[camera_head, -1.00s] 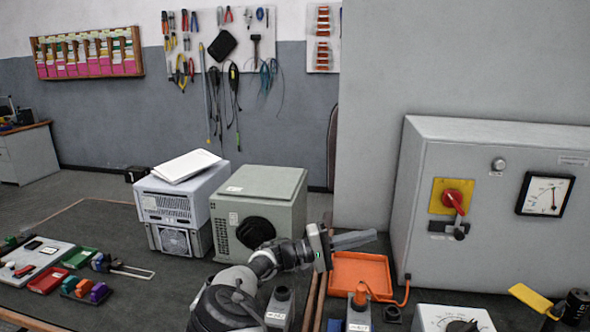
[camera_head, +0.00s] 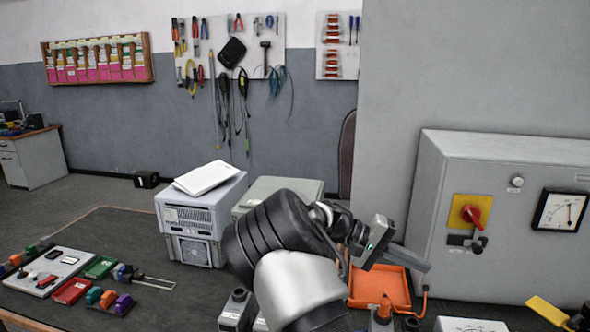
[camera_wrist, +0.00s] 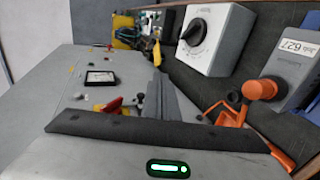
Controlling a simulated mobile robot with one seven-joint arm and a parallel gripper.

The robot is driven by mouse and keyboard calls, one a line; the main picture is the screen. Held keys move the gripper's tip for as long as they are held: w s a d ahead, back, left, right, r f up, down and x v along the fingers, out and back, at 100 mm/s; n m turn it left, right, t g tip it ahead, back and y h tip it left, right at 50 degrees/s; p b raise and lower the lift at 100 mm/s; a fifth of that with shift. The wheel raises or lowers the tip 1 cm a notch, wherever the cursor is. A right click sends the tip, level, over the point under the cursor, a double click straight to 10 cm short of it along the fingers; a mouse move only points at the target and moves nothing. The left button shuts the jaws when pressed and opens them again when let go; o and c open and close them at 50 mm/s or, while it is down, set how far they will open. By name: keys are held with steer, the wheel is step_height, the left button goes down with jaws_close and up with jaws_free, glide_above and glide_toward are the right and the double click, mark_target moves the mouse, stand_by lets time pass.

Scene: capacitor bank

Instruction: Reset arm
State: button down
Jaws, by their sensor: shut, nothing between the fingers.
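My gripper (camera_head: 424,264) is at the end of my bent arm, in front of the left side of the grey cabinet (camera_head: 520,230) and partly over the orange tray (camera_head: 380,285). Its fingers are together and hold nothing. In the wrist view my gripper's grey fingers (camera_wrist: 165,98) point away from the camera, with the cabinet to their left. The cabinet carries a red rotary switch (camera_head: 472,214) on a yellow plate and a dial meter (camera_head: 560,210).
An orange connector (camera_wrist: 262,89) and a white box with a black knob (camera_wrist: 215,42) lie right of my gripper in the wrist view. A white-blue unit (camera_head: 200,220) stands left of my arm. Small coloured parts in trays (camera_head: 72,291) lie far left.

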steer(key=s+a+r+n+t+y+p, duration=0.1)
steer(key=s+a+r+t+y+p, duration=0.3)
steer(key=s+r, duration=0.8)
steer(key=s+a+r+t+y+p, duration=0.4)
steer(key=s+a+r+y+p, duration=0.5)
steer(key=s, duration=0.7)
step_height(320, 180, up, 4)
steer(key=shift+a+n+p, duration=0.4)
steer(key=shift+a, duration=0.6)
steer(key=shift+d, duration=0.15)
